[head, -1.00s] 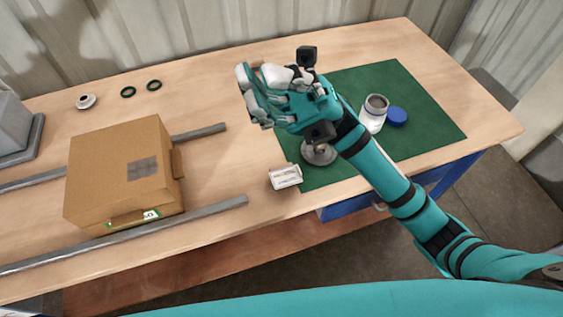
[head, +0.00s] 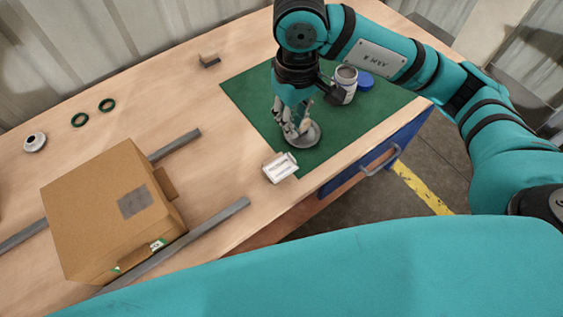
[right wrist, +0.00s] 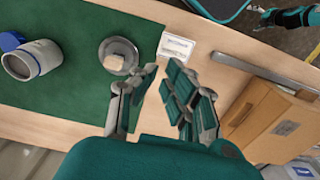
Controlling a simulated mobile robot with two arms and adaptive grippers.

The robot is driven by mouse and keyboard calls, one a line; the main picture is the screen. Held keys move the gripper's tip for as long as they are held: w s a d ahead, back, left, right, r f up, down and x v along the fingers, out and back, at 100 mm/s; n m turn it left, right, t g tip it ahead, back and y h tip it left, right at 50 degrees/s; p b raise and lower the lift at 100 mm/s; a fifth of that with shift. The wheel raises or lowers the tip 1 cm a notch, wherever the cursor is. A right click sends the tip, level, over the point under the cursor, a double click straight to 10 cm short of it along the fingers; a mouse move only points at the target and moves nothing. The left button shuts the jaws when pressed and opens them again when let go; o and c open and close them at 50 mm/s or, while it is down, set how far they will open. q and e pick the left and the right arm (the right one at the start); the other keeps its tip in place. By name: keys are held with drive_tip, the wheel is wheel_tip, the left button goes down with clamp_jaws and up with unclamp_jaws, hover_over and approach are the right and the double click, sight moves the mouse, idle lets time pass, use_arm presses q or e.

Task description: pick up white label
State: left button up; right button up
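The white label (head: 280,167) lies on the table at the near left corner of the green mat, with printed lines on its face. It also shows in the right wrist view (right wrist: 176,47), beyond the fingertips. My right gripper (head: 290,126) points down over the round metal dish, to the upper right of the label. In the right wrist view its fingers (right wrist: 156,82) are apart with nothing between them. A teal part, apparently my left gripper (right wrist: 283,17), shows small at the top right of that view; its fingers are unclear.
A white jar (head: 346,82) and blue lid (head: 366,80) stand on the green mat (head: 250,90). A cardboard box (head: 105,205) and grey rails (head: 225,215) lie left.

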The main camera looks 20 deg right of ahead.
drive_tip(key=p, duration=0.2)
hover_over(291, 156)
wheel_tip(291, 156, down, 8)
drive_tip(key=shift+r, duration=0.1)
wheel_tip(291, 156, down, 4)
drive_tip(key=shift+s+d+f+p, duration=0.1)
drive_tip(key=shift+s+d+p, duration=0.05)
drive_tip(key=shift+p, duration=0.7)
drive_tip(key=shift+f, duration=0.55)
clamp_jaws()
drive_tip(key=shift+r, duration=0.15)
